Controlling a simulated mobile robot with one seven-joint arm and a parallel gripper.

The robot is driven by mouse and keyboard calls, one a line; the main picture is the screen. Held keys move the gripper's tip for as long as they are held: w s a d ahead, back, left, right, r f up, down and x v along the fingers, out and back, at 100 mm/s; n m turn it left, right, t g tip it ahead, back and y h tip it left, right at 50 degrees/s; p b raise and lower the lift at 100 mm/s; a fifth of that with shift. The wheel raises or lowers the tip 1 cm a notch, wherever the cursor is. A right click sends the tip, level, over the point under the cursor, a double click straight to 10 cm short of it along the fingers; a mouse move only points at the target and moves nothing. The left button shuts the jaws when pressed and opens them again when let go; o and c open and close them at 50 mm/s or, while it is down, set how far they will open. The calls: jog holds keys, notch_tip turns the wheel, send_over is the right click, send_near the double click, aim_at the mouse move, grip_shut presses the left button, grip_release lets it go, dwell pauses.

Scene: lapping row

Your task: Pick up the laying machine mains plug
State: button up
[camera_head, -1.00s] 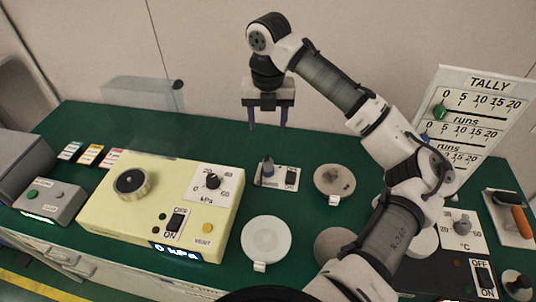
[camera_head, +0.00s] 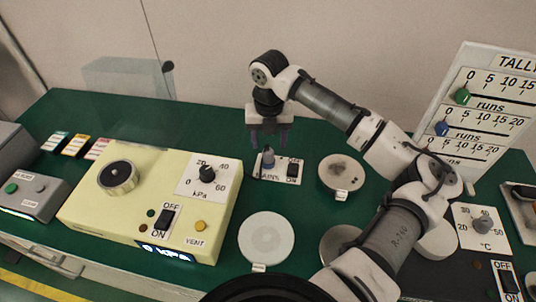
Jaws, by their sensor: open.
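The mains plug (camera_head: 267,158) is a small dark grey-blue upright piece on a white plate (camera_head: 279,179), whose label is partly legible as "MAIN". An ON/OFF rocker switch (camera_head: 293,170) sits on the same plate, right of the plug. My gripper (camera_head: 269,143) is open and points down, its two dark fingers just above the plug or at its top. I cannot tell whether the fingers touch the plug or straddle it.
A cream machine (camera_head: 150,203) with a kPa dial stands left. Round discs (camera_head: 266,239) lie in front and to the right (camera_head: 341,172). A tally board (camera_head: 475,115) stands at the back right. A clear panel (camera_head: 130,80) stands at the back left.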

aim_at(268, 151)
jog(key=shift+s+a+f+p, duration=0.15)
jog(key=shift+f+p, duration=0.6)
jog(key=shift+f, duration=1.85)
jog(key=c, duration=1.1)
jog(key=shift+r, duration=0.1)
